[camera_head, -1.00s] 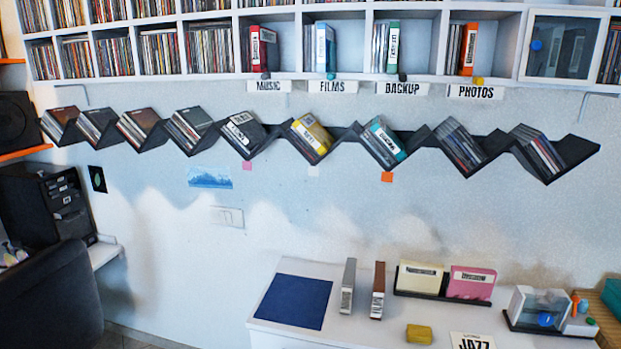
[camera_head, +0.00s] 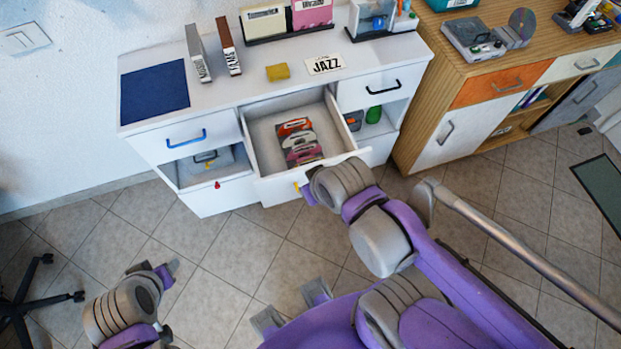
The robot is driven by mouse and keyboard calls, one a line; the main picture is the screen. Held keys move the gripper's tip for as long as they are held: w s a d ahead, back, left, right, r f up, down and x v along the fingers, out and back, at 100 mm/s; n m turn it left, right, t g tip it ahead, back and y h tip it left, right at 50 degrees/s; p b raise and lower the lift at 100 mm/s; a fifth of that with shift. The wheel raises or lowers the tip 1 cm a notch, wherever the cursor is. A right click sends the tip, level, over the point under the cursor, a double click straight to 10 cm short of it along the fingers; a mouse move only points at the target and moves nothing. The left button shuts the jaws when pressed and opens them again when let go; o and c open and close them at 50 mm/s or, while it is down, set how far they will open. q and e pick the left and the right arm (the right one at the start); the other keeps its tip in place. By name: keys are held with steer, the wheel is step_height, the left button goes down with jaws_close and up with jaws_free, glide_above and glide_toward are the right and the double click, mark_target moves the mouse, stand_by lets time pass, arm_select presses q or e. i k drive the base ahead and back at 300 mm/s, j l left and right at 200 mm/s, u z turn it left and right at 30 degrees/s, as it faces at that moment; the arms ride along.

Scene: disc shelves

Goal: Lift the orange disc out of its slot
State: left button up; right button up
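An orange-red case (camera_head: 294,127) lies at the far end of a row of several cases in the open white drawer (camera_head: 262,135). White and pink cases lie nearer the drawer front. I cannot tell whether this case is the orange disc, and no separate slot for it shows clearly. My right gripper (camera_head: 308,194) is at the drawer's front, by its yellow handle (camera_head: 298,185). Its fingers are mostly hidden by my wrist, so its grip is unclear. My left gripper (camera_head: 166,272) is low over the floor at lower left, away from the drawer, its opening unclear.
The white cabinet top holds a blue mat (camera_head: 155,93), two upright cases, a yellow block (camera_head: 278,72), a JAZZ card (camera_head: 325,65) and boxes. A wooden cabinet (camera_head: 480,75) stands at right. Chair legs (camera_head: 25,300) are at lower left. Tiled floor is clear between.

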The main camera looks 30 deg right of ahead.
mark_target(296, 125)
steer(key=i+j, duration=0.15)
steer(key=i+j+z, duration=0.55)
steer(key=j, duration=0.15)
steer(key=k+z, duration=0.1)
steer(key=z, duration=1.3)
